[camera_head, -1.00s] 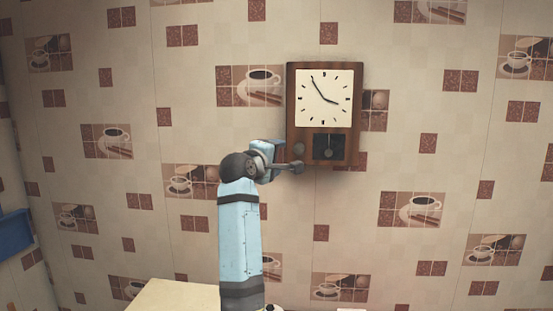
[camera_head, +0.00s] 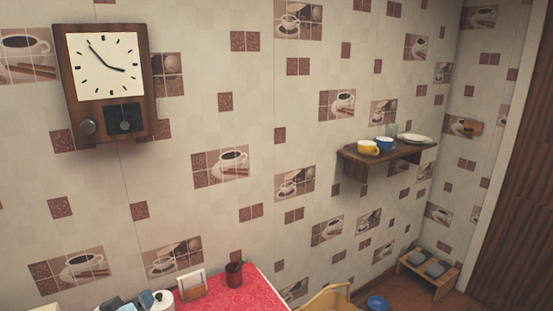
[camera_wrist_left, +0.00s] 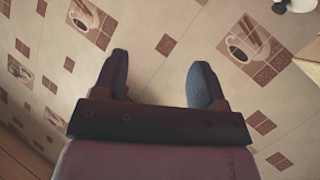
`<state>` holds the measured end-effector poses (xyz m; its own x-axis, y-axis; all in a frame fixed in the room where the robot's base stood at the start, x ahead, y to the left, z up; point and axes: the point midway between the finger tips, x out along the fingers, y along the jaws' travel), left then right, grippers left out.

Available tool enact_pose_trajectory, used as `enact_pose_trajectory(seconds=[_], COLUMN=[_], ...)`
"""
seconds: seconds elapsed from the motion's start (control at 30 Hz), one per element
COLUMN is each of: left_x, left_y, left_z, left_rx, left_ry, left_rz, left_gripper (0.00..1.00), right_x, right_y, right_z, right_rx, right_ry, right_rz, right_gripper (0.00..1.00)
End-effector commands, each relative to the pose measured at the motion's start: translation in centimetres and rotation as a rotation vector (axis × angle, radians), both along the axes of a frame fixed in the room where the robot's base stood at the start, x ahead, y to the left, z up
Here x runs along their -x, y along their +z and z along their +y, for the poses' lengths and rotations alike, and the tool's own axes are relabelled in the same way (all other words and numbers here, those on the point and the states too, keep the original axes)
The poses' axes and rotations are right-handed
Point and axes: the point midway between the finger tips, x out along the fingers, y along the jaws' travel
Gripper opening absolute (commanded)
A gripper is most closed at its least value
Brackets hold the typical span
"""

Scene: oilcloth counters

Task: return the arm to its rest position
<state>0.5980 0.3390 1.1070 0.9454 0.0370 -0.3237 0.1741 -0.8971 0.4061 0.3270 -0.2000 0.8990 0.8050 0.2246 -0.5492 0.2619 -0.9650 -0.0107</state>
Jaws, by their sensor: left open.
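My left gripper (camera_head: 130,302) shows only in part at the bottom left edge of the head view, low in front of the wall and away from the clock. In the left wrist view its two dark fingers (camera_wrist_left: 158,68) stand well apart with nothing between them, and the tiled wall shows beyond. The rest of the left arm is out of the head view. The wooden wall clock (camera_head: 66,75) hangs at the upper left, with a round knob and a small pendulum window below its face. My right gripper is not in view.
A wall shelf (camera_head: 372,164) at right carries cups and a plate. A low wooden stand (camera_head: 442,283) is at far right.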

Motion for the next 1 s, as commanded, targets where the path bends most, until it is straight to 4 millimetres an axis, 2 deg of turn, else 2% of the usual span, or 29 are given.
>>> enact_pose_trajectory(seconds=[0.03, 0.1, 0.17, 0.2, 0.33, 0.4, 0.5, 0.6, 0.67, 1.0], left_x=[2.4, 5.7, 8.8, 11.0, 17.9, 21.2, 24.6, 26.6, 27.1, 27.2], left_y=[-3.4, -7.2, -10.2, -12.1, -16.8, -18.4, -19.9, -20.6, -20.7, -20.7], left_z=[-1.4, -3.4, -5.1, -6.3, -9.7, -11.2, -12.7, -13.6, -13.8, -13.9], left_rx=[-0.056, -0.132, -0.191, -0.227, -0.324, -0.36, -0.395, -0.413, -0.418, -0.419], left_ry=[-0.046, -0.113, -0.173, -0.214, -0.339, -0.395, -0.453, -0.486, -0.494, -0.496], left_rz=[0.04, 0.078, 0.107, 0.126, 0.17, 0.185, 0.197, 0.202, 0.202, 0.202], left_gripper=[0.65, 0.65, 0.65, 0.65, 0.65, 0.65, 0.65, 0.65, 0.65, 0.65], right_x=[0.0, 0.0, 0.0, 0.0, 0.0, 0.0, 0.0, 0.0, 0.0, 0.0], right_y=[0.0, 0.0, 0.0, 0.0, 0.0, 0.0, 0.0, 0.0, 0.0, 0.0], right_z=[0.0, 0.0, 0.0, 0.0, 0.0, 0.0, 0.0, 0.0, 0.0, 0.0], right_rx=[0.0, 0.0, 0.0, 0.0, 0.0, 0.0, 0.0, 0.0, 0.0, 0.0], right_ry=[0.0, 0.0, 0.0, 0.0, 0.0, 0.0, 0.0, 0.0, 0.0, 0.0], right_rz=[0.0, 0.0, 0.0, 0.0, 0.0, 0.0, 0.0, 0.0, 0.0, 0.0], right_gripper=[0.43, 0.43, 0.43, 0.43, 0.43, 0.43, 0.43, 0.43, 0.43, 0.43])
